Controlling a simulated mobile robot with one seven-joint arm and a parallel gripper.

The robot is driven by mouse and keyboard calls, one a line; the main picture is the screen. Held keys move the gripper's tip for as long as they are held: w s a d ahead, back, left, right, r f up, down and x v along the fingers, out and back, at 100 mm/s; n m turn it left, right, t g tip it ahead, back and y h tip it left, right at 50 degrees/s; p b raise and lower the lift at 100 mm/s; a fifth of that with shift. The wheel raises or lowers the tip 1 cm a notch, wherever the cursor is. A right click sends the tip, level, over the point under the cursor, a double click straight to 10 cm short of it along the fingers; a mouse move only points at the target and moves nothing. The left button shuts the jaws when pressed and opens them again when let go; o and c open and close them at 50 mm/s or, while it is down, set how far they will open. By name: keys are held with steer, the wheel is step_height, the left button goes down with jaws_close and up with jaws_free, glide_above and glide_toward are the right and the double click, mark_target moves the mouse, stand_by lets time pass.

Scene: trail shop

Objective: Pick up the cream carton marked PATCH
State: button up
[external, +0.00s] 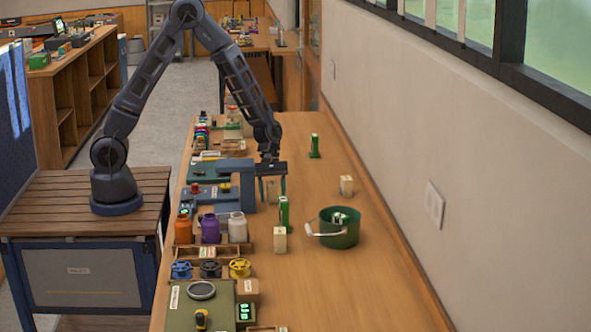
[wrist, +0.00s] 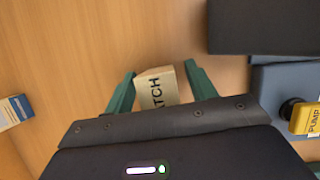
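The fingers are spread apart. In the external view my gripper (external: 271,189) points down over the wooden counter, beside a blue-grey stand, and a pale shape between the fingers is too small to read.
Two other cream cartons (external: 280,240) (external: 346,187) stand on the counter. The blue-grey stand (external: 243,190) is close left of my gripper. A yellow PUMP item (wrist: 304,118) shows in the wrist view. The wall side is mostly clear.

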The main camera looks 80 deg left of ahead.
steer(key=c, duration=0.9)
steer(key=shift+c, duration=0.2)
